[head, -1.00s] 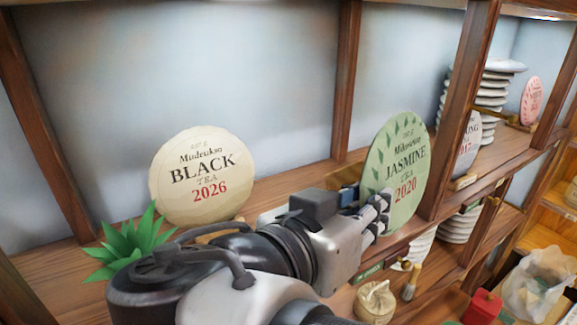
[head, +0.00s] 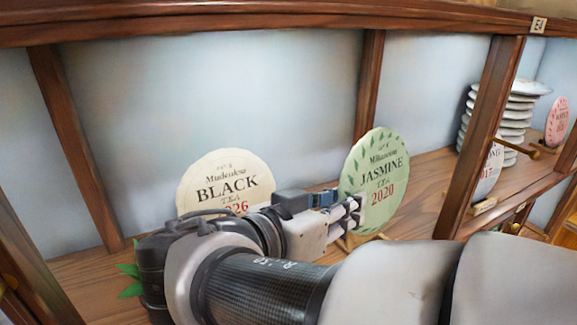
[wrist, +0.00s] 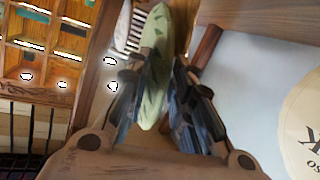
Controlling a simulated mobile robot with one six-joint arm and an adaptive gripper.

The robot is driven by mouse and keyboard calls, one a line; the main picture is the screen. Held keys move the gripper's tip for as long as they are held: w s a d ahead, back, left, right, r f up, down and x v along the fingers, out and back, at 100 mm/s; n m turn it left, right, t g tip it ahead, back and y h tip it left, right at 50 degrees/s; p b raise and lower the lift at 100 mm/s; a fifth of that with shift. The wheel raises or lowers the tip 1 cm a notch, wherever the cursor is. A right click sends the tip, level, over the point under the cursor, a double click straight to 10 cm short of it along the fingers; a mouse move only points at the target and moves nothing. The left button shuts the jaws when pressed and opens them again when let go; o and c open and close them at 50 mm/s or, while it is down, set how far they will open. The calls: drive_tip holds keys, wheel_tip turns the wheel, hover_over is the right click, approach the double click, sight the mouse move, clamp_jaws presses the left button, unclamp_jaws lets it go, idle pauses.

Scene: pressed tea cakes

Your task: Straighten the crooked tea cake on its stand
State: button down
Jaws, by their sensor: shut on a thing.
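The green jasmine tea cake (head: 376,172), a disc marked "Jasmine Tea 2020", stands on edge at a small wooden stand (head: 352,241) on the shelf. Its printed lines slope up to the right; from this slanted view I cannot tell how much it is turned. My gripper (head: 352,209) is shut on the cake's lower left edge. In the wrist view the cake (wrist: 154,55) shows edge-on between my two fingers. My fingers hide part of its lower left, and I cannot tell whether it rests fully on the stand.
A wooden post (head: 482,150) rises right of the jasmine cake.

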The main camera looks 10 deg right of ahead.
drive_tip(key=shift+w+a+f+b, duration=0.1)
drive_tip(key=shift+w+f+b, duration=0.05)
drive_tip(key=shift+f+b, duration=0.95)
drive_tip(key=shift+w+f+b, duration=0.15)
drive_tip(key=shift+f+b, duration=0.65)
drive_tip(key=shift+b, duration=0.6)
drive_tip(key=shift+f+b, duration=0.4)
drive_tip(key=shift+b, duration=0.45)
drive_tip(key=c, duration=1.3)
unclamp_jaws()
drive_tip(key=shift+o, duration=0.3)
drive_tip(key=o, duration=0.6)
drive_tip(key=shift+c, duration=0.2)
